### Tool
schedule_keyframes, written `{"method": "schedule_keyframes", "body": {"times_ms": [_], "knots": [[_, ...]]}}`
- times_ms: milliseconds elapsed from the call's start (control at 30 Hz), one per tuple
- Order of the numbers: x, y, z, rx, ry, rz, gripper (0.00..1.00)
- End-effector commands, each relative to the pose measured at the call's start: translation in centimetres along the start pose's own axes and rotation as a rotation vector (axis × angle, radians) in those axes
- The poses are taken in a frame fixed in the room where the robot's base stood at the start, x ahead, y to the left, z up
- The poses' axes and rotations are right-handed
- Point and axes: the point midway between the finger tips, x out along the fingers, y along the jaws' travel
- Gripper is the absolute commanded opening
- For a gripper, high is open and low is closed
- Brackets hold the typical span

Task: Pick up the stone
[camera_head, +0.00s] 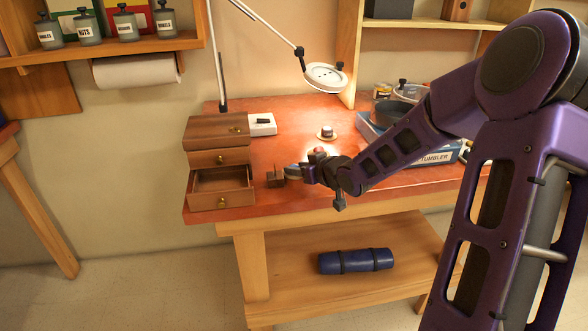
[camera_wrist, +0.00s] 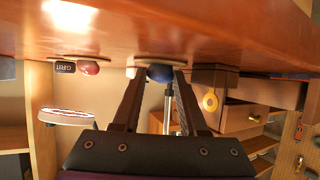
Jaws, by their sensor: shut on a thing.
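A dark blue stone (camera_wrist: 160,73) sits between my fingertips in the wrist view, against a pale round disc on the table's surface. My gripper (camera_wrist: 158,78) is shut on this stone, low over the tabletop. In the head view, my gripper (camera_head: 302,172) reaches in from the right over the red-brown table, and a bluish patch (camera_head: 291,169) shows at its tip. In the head view, a reddish thing (camera_head: 319,151) shows just behind my gripper.
A small wooden drawer cabinet (camera_head: 218,142) has its bottom drawer (camera_head: 222,182) open. A small brown block (camera_head: 275,179) stands left of my gripper. A magnifier lamp (camera_head: 325,76) hangs above. A blue tumbler box (camera_head: 437,158) lies behind my arm. The table's front edge is close.

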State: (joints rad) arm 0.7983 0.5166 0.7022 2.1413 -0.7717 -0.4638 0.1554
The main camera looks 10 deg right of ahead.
Motion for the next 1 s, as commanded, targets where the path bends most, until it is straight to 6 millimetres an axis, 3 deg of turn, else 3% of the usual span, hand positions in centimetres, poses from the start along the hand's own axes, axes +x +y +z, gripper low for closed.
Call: {"method": "schedule_keyframes", "body": {"times_ms": [300, 700, 1000], "knots": [[-0.2, 0.0, -0.5, -0.001, 0.001, 0.000, 0.00], [-3.5, 0.0, -7.3, -0.003, 0.001, 0.001, 0.00], [-4.4, 0.0, -9.1, 0.000, 0.001, 0.000, 0.00]]}}
